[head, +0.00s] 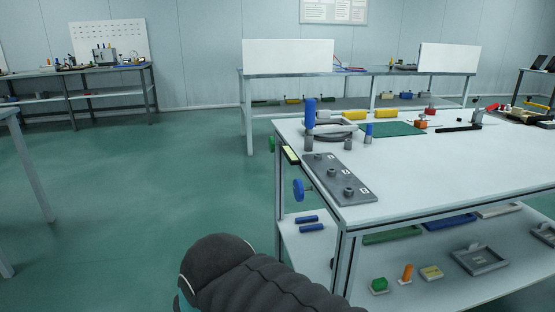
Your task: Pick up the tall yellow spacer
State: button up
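I cannot pick out a clearly tall yellow spacer in the head view. My gripper is not in view; only a dark ribbed part of my arm shows at the bottom.
A grey plate with several round knobs (340,181) lies at the near left corner. A green mat (393,129) lies behind. A blue handwheel (299,190) sticks out at the left side. The lower shelf holds an orange cylinder (406,272). The floor (150,185) at left is clear.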

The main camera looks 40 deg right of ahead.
aim_at(360, 114)
jog(key=k, duration=0.7)
jog(key=u, duration=0.65)
jog(key=i, duration=0.6)
jog(key=z, duration=1.5)
jog(key=i, duration=0.5)
jog(key=z, duration=0.5)
jog(key=k, duration=0.25)
jog(key=u, duration=0.55)
